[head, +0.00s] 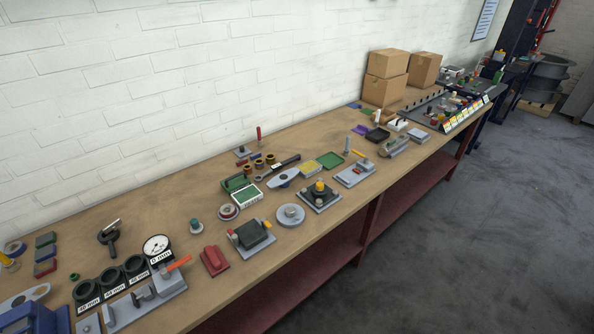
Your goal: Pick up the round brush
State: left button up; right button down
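I cannot make out with certainty which small item is the round brush. A small teal knob-shaped piece with a pale base (196,226) stands on the workbench (130,205), left of the middle. A round disc with a red rim (228,212) lies to its right. A thin dark red upright handle (258,136) stands near the wall. Bristles cannot be told on any of these at this size. Neither of my grippers is in view.
Black ring holders with labels (112,279), a dial gauge (157,248), a red block (214,261) and grey fixtures (291,215) crowd the bench. Cardboard boxes (384,78) stand at the far end by the wall. The grey floor (460,240) at right is clear.

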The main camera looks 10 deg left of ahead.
aim_at(346, 152)
jog(key=i+l+u, duration=0.15)
jog(key=u, duration=0.75)
jog(key=i+l+u, duration=0.2)
jog(key=l+u, duration=0.25)
jog(key=l, duration=0.7)
jog(key=l+u, duration=0.5)
jog(key=l, duration=0.65)
jog(key=i, duration=0.05)
